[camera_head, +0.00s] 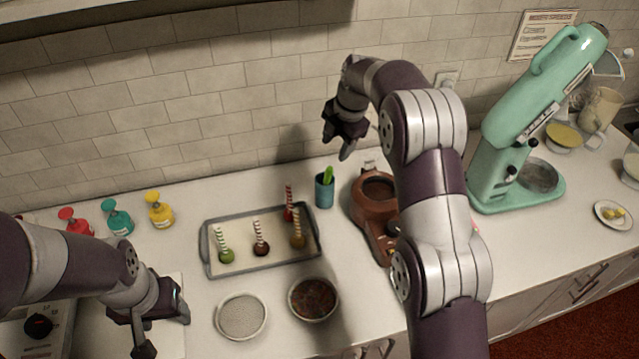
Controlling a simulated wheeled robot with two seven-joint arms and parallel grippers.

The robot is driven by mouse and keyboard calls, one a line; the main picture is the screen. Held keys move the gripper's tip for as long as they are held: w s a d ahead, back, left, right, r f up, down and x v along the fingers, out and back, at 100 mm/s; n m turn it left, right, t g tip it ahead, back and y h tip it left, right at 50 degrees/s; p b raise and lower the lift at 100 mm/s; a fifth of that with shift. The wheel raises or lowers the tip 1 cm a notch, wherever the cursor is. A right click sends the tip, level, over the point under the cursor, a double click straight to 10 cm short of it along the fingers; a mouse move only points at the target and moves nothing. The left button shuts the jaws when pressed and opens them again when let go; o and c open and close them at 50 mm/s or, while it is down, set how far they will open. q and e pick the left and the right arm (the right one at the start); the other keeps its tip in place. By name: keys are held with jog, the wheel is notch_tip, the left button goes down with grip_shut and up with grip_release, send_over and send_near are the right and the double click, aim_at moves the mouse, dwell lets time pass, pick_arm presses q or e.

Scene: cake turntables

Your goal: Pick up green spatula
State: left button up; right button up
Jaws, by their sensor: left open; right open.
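The green spatula (328,175) stands upright in a teal cup (324,193) near the back of the counter, right of a baking tray. Only its green upper end shows; the rest is hidden inside the cup. My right gripper (337,145) is in the air above and slightly right of the cup, fingers pointing down, apart from the spatula and holding nothing. My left gripper (163,328) is low at the front left of the counter, open and empty, well away from the cup.
A grey tray (208,262) holds several striped-stick treats. Two round bowls (241,316) (313,299) stand in front. A brown machine (375,205) stands close right of the cup, partly behind my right arm. A mint mixer (530,120) is at right; coloured bottles (160,210) at left.

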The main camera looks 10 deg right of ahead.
aim_at(331, 167)
jog(key=shift+n, duration=0.3)
jog(key=p+x, duration=0.2)
jog(key=x, duration=0.4)
jog(key=shift+w+f, duration=0.15)
jog(key=shift+f, duration=0.2)
jog(key=p+x, duration=0.3)
jog(key=shift+d, duration=0.3)
jog(key=p+x, duration=0.1)
jog(key=x, duration=0.1)
jog(key=shift+f, duration=0.35)
jog(key=shift+w+a+f, duration=0.15)
jog(key=shift+f, duration=0.05)
pick_arm(q)
jog(key=r, duration=0.5)
jog(key=shift+d+r, duration=0.3)
jog(key=shift+r, duration=0.1)
pick_arm(e)
grip_shut()
